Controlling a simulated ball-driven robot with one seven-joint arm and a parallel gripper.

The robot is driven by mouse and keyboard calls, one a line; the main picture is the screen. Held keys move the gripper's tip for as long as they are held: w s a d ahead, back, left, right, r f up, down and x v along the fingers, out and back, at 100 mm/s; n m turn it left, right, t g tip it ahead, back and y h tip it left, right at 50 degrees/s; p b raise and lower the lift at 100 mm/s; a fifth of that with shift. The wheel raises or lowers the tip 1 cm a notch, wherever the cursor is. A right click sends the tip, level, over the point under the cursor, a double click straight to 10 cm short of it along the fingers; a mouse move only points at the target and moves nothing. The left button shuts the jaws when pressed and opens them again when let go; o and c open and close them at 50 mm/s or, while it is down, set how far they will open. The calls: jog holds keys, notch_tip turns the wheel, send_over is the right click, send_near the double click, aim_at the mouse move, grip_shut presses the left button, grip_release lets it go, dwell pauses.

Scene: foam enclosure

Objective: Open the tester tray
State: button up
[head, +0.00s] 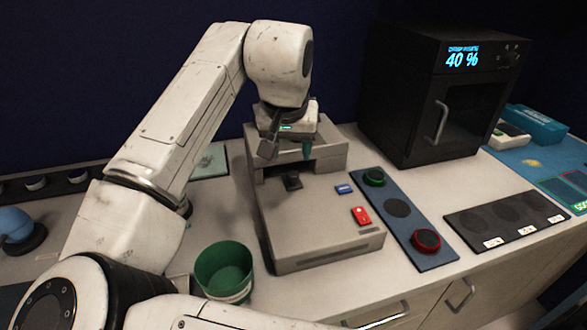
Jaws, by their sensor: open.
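The tester appears to be the grey boxy machine (300,225) in the middle of the counter in the head view. It has a raised rear block with a recess under it, and a small black piece (292,182) sits at the front of that recess. A long dark slot (325,254) runs along its low front face. I cannot tell which part is the tray. My gripper (287,151) points down in front of the raised rear block, above and behind the black piece. Its fingers are apart, with nothing visible between them. Whether it touches the machine is unclear.
A green cup (224,271) stands at the machine's front left. A blue panel (399,209) with green- and red-ringed round buttons lies right of it. A black oven-like box (432,95) reading 40 % stands behind right. A dark strip (507,216) with round pads lies farther right.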

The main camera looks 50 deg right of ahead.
aim_at(293, 174)
jog(key=x, duration=0.8)
jog(key=shift+w+d+f, duration=0.15)
jog(key=shift+d+f, duration=0.05)
jog(key=shift+f, duration=0.15)
grip_shut()
